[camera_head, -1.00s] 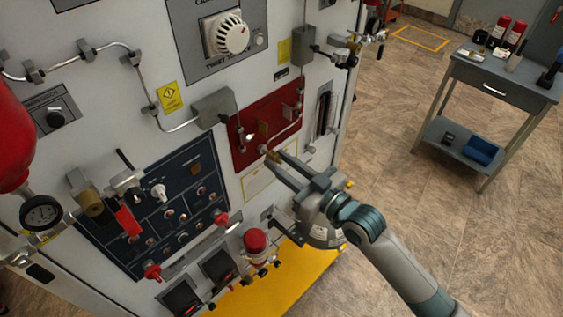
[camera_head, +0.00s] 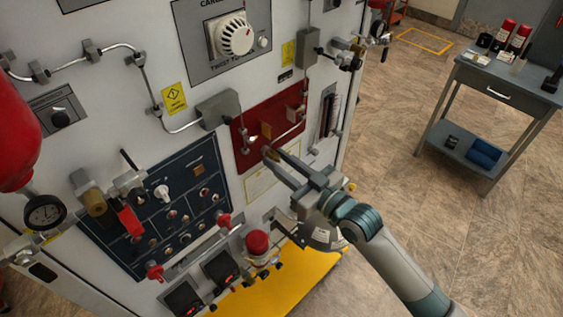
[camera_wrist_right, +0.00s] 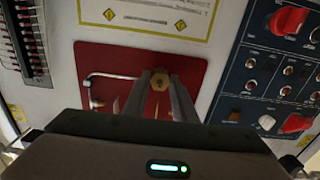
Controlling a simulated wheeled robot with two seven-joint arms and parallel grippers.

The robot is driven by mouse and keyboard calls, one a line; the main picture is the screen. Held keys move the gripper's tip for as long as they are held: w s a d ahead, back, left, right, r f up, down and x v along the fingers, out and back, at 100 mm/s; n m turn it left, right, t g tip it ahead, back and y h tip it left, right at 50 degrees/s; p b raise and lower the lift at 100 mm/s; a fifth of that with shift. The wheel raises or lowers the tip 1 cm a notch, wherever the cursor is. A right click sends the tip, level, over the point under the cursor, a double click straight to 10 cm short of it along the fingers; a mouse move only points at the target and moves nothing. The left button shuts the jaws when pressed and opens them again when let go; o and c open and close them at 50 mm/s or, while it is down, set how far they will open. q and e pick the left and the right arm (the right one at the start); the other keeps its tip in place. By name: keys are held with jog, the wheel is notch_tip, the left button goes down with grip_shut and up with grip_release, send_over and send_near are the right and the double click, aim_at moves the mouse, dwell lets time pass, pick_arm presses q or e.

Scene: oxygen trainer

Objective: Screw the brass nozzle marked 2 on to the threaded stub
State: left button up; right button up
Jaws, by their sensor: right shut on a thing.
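My right gripper (camera_head: 272,155) reaches in from the lower right to the red panel (camera_head: 281,104) on the white cabinet. It is shut on the brass nozzle (camera_wrist_right: 160,82), which shows as a small brass hexagon between the fingertips in the right wrist view. The nozzle's mark cannot be read. The nozzle is at the lower part of the red panel; the threaded stub is hidden or too small to tell, so I cannot tell whether they touch. My left gripper is not in view.
A thin metal pipe (camera_wrist_right: 112,77) runs on the red panel beside the fingers. A dark blue switch panel (camera_head: 170,210) with red handles lies to the left. A red-capped fitting (camera_head: 257,243) stands below. A grey cart (camera_head: 500,88) stands at the right, with open floor between.

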jog(key=shift+r+m+p, duration=0.15)
jog(key=shift+m+p, duration=0.65)
jog(key=shift+m, duration=1)
jog(key=shift+m+p, duration=0.5)
jog(key=shift+p, duration=0.15)
jog(key=shift+a+m+p, duration=0.1)
jog(key=shift+m+p, duration=0.35)
jog(key=shift+m, duration=0.55)
jog(key=shift+f, duration=0.2)
